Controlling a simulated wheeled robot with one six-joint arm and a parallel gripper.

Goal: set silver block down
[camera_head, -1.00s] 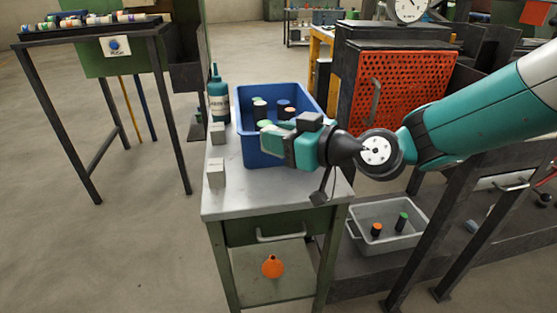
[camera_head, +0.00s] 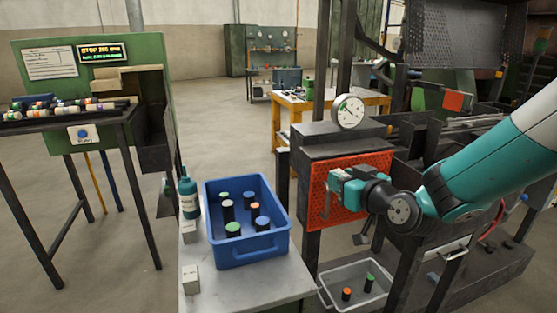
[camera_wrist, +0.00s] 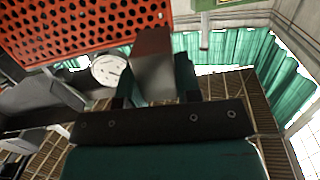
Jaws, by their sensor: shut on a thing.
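My gripper (camera_head: 337,180) is in front of the red perforated door (camera_head: 368,168) of the furnace in the head view. In the wrist view my gripper (camera_wrist: 150,88) is shut on a silver block (camera_wrist: 156,78), with a dark finger on each side. The block's side face looks grey and its other visible face brownish. It is held up in the air, below the red door panel in that picture. In the head view I cannot make out the block apart from the fingers.
A blue bin (camera_head: 250,257) with several dark cylinders stands on the grey table (camera_head: 245,290), beside a teal bottle (camera_head: 188,198) and two small pale blocks (camera_head: 191,280). A dial gauge (camera_head: 348,111) stands above the door.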

